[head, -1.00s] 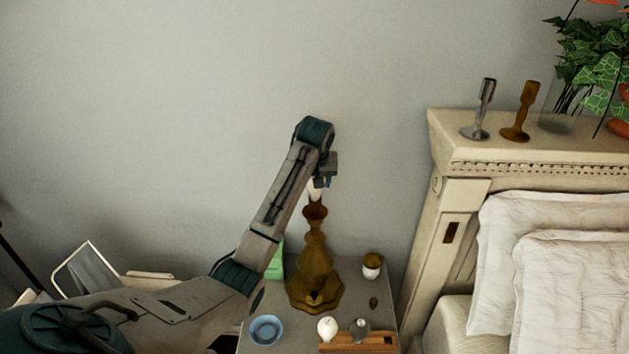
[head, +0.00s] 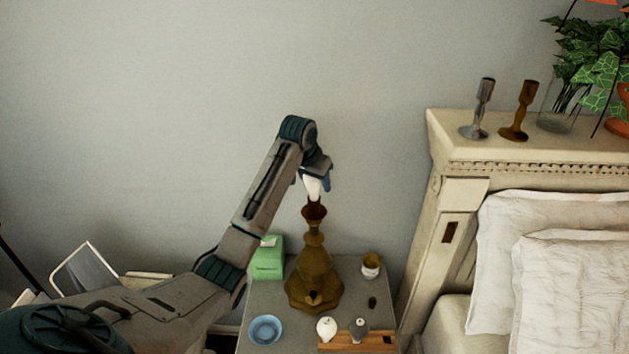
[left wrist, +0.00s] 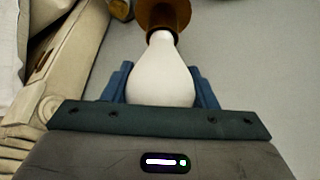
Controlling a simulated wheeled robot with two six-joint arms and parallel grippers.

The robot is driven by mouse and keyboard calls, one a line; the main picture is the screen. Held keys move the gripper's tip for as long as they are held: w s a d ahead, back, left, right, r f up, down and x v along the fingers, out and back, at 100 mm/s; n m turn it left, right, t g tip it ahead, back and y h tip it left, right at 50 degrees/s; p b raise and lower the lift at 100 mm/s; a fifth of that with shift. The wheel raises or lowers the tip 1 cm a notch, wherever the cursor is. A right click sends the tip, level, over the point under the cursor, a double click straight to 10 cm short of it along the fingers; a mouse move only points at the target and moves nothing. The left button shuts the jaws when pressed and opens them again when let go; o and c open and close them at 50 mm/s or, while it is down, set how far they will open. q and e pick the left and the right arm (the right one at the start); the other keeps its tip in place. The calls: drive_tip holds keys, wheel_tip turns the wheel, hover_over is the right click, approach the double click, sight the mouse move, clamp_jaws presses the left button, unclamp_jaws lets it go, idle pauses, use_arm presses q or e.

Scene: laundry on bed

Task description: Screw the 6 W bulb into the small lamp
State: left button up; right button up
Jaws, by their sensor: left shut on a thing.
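The small lamp (head: 315,268), a brass-brown turned stand with a wide foot, stands upright on the bedside table. My left gripper (head: 316,180) is above it, shut on a white bulb (head: 312,188). The bulb's narrow end points down at the cup at the lamp's top and appears to meet it; how deep it sits I cannot tell. In the left wrist view the bulb (left wrist: 162,72) lies between the blue fingers, its neck against the brown lamp top (left wrist: 163,14). No wattage mark is readable. My right gripper is not in view.
The grey table (head: 270,295) also holds a green box (head: 268,262), a blue dish (head: 265,330), a white jar with brown lid (head: 371,266), and a wooden tray (head: 380,341) near two bulb-like items (head: 326,328). The bed headboard (head: 445,160) stands at the right.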

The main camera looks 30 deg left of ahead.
use_arm(q)
drive_tip(key=shift+m, duration=0.3)
drive_tip(key=shift+d+m+h, duration=0.15)
drive_tip(key=shift+m+h, duration=0.55)
drive_tip(key=shift+m, duration=1)
drive_tip(key=shift+d+m+g+h, duration=0.1)
drive_tip(key=shift+m+g+h, duration=0.4)
drive_tip(key=shift+m, duration=1.2)
drive_tip(key=m+h, duration=0.1)
drive_tip(key=m, duration=0.2)
drive_tip(key=shift+s+g, duration=0.1)
drive_tip(key=shift+g, duration=0.3)
